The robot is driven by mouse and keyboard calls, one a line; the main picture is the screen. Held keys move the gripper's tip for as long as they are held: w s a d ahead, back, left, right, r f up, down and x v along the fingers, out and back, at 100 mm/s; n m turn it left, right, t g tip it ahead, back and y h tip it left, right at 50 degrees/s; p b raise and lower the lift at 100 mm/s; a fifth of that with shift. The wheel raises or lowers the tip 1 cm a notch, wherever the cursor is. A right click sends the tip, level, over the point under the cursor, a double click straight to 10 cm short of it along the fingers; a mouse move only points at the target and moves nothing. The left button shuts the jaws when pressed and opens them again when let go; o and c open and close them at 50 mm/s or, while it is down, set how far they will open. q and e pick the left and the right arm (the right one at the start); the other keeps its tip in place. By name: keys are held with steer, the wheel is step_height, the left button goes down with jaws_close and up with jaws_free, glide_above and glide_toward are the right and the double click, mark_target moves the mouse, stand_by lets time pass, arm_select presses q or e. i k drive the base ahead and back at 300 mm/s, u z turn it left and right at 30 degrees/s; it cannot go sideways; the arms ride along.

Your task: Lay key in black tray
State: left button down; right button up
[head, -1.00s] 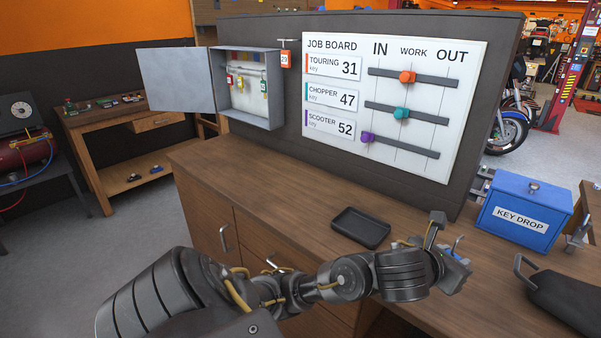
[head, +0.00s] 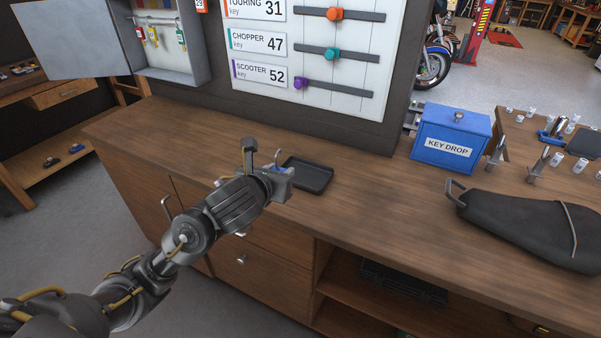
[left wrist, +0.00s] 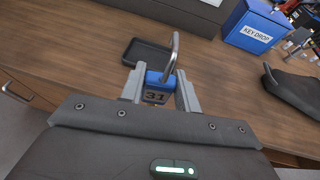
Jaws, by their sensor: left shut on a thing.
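The black tray (head: 313,176) lies on the wooden counter below the job board and looks empty where it shows. In the left wrist view, the tray (left wrist: 137,62) lies just beyond the tag. I cannot tell the height over the counter. My right gripper is not in view.
A blue key drop box (head: 450,140) and a black motorcycle seat (head: 530,228) stand on the counter to the right. The job board (head: 315,45) and open key cabinet (head: 160,40) are behind. The counter between tray and seat is clear.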

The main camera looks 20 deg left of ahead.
mark_target(305, 174)
steer(key=i, duration=0.9)
steer(key=z, duration=0.05)
